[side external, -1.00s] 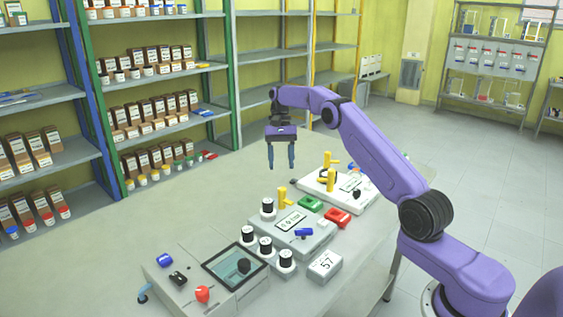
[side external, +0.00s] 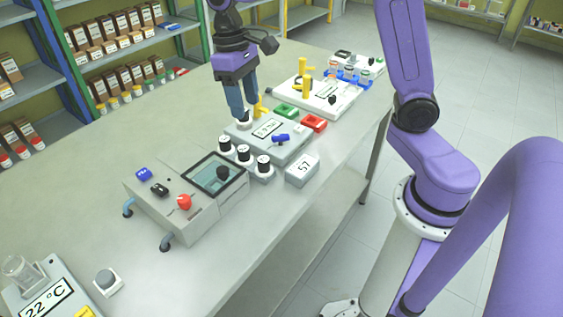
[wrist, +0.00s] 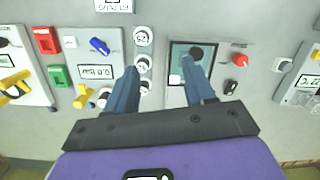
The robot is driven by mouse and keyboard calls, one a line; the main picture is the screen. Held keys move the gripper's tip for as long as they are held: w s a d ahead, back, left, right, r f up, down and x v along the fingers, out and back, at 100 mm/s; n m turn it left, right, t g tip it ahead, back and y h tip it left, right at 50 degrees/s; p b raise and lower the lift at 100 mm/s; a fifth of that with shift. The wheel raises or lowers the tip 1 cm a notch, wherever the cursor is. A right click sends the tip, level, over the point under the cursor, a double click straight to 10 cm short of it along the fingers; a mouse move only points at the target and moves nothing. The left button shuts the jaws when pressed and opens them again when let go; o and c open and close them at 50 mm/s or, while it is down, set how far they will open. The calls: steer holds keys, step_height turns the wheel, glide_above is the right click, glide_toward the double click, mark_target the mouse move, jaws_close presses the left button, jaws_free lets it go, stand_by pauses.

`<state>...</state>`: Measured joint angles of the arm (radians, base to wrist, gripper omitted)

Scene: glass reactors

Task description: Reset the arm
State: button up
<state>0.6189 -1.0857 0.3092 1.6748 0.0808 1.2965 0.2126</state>
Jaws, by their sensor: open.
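My gripper (side external: 240,112) hangs fingers-down over the bench, open and with nothing between its fingers. In the side view its fingertips overlap the back corner of the middle grey device (side external: 267,135), partly hiding a small white holder there; I cannot tell how high above it they are. In the wrist view the two blue fingers of my gripper (wrist: 162,85) are spread apart, with bare bench and part of the windowed box (wrist: 178,55) between and beyond them.
Black-and-white round holders (side external: 244,153) stand beside a block marked 57 (side external: 302,170). The windowed grey box has a red knob (side external: 184,202). Yellow valves (side external: 303,66) stand on a white device behind. A 22 °C device (side external: 45,290) is at the near left.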

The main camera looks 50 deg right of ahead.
steer(key=s+d+f+n+t, duration=0.1)
steer(key=s+n, duration=0.4)
steer(key=s, duration=0.7)
steer(key=s+d+f+n+t, duration=0.1)
steer(key=s+n, duration=0.4)
steer(key=s, duration=0.7)
steer(key=shift+s+d+f, duration=0.3)
steer(key=shift+d+f, duration=0.6)
steer(key=shift+f, duration=0.05)
